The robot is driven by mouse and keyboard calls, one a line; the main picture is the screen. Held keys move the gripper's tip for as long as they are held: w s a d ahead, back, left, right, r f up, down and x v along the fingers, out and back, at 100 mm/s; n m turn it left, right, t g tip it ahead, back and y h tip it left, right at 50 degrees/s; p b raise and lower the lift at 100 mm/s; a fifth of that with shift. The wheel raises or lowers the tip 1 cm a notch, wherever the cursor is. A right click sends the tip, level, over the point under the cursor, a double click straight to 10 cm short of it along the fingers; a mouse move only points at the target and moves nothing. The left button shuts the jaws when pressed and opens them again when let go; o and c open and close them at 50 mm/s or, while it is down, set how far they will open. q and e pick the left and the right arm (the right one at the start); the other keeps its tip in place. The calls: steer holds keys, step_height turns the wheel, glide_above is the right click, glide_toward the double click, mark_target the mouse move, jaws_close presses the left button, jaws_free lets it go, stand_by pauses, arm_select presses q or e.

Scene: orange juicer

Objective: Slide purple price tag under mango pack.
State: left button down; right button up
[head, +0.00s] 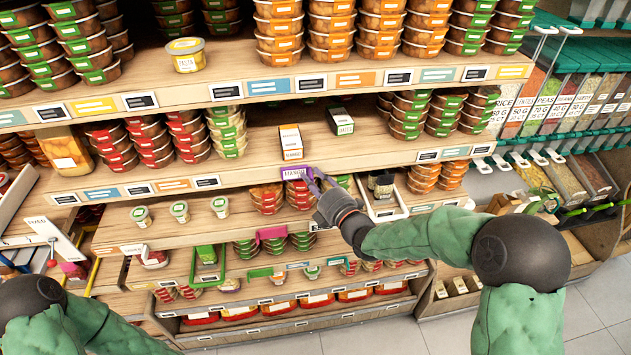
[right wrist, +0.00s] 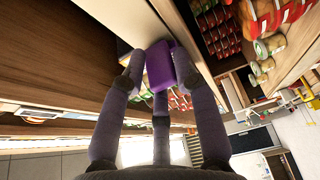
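The purple price tag (head: 297,173) sits on the front edge of the middle shelf. The mango pack (head: 291,140), a white and orange box, stands on that shelf just behind and above the tag. My right gripper (head: 317,181) is at the shelf edge, at the tag's right end. My left gripper is out of view; only part of my left arm shows at the lower left.
A dark box (head: 340,121) stands right of the mango pack. Other tags line the shelf rail (head: 140,189). A pink tag (head: 271,232) is on the shelf below. A white tray (head: 381,201) with jars juts out right of my gripper.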

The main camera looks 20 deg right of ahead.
steer(key=shift+o, duration=0.8)
steer(key=shift+s, duration=0.1)
steer(key=s+d, duration=0.1)
steer(key=s, duration=1)
steer(key=shift+s+d, duration=0.35)
steer(key=shift+d, duration=0.05)
